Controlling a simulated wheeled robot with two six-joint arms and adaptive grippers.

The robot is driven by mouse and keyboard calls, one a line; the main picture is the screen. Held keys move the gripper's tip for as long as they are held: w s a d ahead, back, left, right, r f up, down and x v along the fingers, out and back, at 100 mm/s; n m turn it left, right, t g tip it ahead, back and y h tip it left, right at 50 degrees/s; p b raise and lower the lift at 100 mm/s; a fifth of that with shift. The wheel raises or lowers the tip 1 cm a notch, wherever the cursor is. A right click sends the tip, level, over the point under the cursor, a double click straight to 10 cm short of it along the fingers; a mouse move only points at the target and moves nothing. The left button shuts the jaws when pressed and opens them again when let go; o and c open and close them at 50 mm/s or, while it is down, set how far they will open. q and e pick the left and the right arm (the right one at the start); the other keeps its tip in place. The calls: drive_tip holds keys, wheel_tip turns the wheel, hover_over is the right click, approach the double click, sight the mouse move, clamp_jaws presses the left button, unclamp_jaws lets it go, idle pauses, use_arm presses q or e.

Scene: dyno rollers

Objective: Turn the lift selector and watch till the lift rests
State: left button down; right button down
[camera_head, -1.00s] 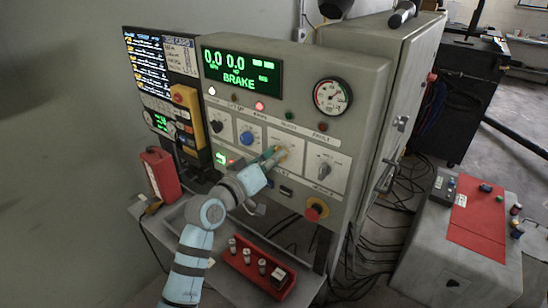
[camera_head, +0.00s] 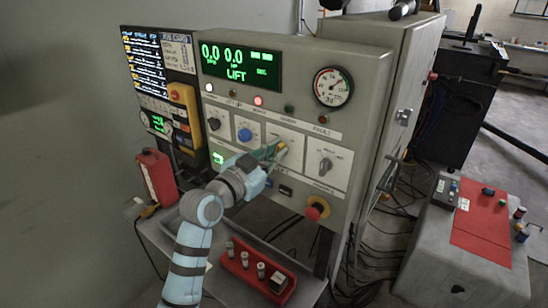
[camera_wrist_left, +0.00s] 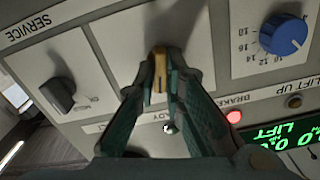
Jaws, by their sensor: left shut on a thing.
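The lift selector, a tan-yellow knob (camera_wrist_left: 160,62), sits on the cabinet front between the blue dial (camera_wrist_left: 283,33) and the black service knob (camera_wrist_left: 58,95). My left gripper (camera_wrist_left: 160,82) is shut on this knob, with a green finger on each side. In the head view the left gripper (camera_head: 272,152) reaches the same panel from the lower left and partly covers the knob. The green display (camera_head: 240,68) reads 0.0 0.0 and LIFT. A red lamp (camera_head: 258,100) and a white lamp (camera_head: 209,88) are lit. The lift itself is not identifiable.
A red emergency button (camera_head: 317,208) and a pressure gauge (camera_head: 333,87) are on the cabinet. A red tray (camera_head: 240,266) with small cylinders lies on the shelf below my arm. A red case (camera_head: 157,178) stands at left. Cables hang at right.

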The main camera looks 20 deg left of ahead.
use_arm(q)
drive_tip(key=m+b, duration=0.1)
drive_tip(key=m, duration=0.3)
drive_tip(key=shift+d+m+b, duration=0.1)
drive_tip(key=shift+m+b, duration=0.25)
drive_tip(key=shift+m, duration=0.05)
drive_tip(key=shift+r, duration=0.1)
drive_tip(key=c, duration=1.7)
unclamp_jaws()
drive_tip(key=shift+w, duration=0.1)
drive_tip(key=shift+f, duration=0.2)
drive_tip(key=v, duration=1.2)
drive_tip(key=shift+d, duration=0.1)
